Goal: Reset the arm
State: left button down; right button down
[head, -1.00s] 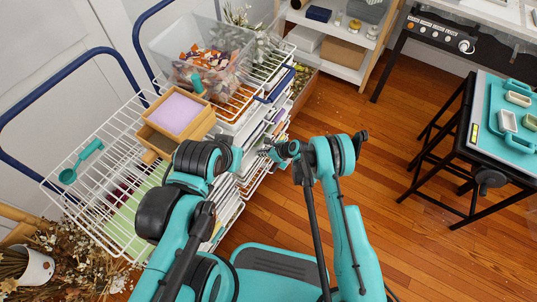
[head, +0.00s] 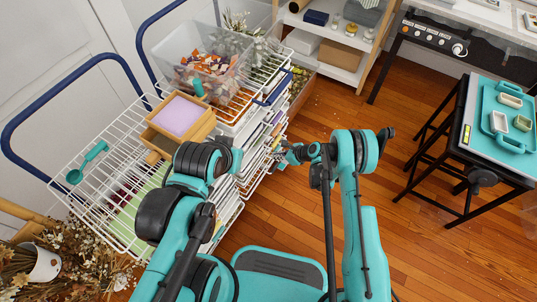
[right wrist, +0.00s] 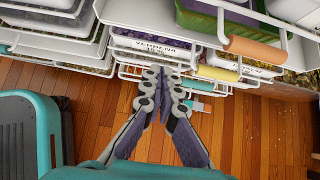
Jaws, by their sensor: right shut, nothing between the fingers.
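My right gripper (head: 284,153) points left toward the side of the wire cart in the head view, and its arm is bent above the floor. In the right wrist view the right gripper (right wrist: 164,78) is shut and empty, with its fingertips together in front of labelled drawers (right wrist: 150,45). Whether the tips touch the drawers I cannot tell. My left arm is folded beside the cart, and its gripper does not show.
The white wire cart (head: 75,180) carries a teal scoop (head: 87,162), a wooden box with a lilac inside (head: 180,117) and a clear bin of petals (head: 205,55). A teal tray (head: 487,107) with small moulds lies on a black stand at right. Open wooden floor (head: 330,105) lies between.

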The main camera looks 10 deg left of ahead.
jog(key=shift+v, duration=1.25)
jog(key=s+d+r+n+t+h, duration=0.1)
jog(key=d+r+n, duration=0.25)
jog(key=r, duration=0.65)
jog(key=d+r+n+t+h, duration=0.1)
jog(key=d+r+n+h, duration=0.15)
jog(key=d+r, duration=0.45)
jog(key=s+d+r+n, duration=0.1)
jog(key=d+r+n, duration=0.15)
jog(key=r, duration=0.95)
jog(key=s+d+r+n+t+h, duration=0.1)
jog(key=s+d+r+n+h, duration=0.2)
jog(key=s+d+r+n, duration=0.55)
jog(key=s+d+n+t+h, duration=0.1)
jog(key=s+d+n, duration=0.3)
jog(key=s, duration=1)
jog(key=shift+d+r+h, duration=0.35)
jog(key=shift+d+h, duration=0.2)
jog(key=shift+d, duration=0.55)
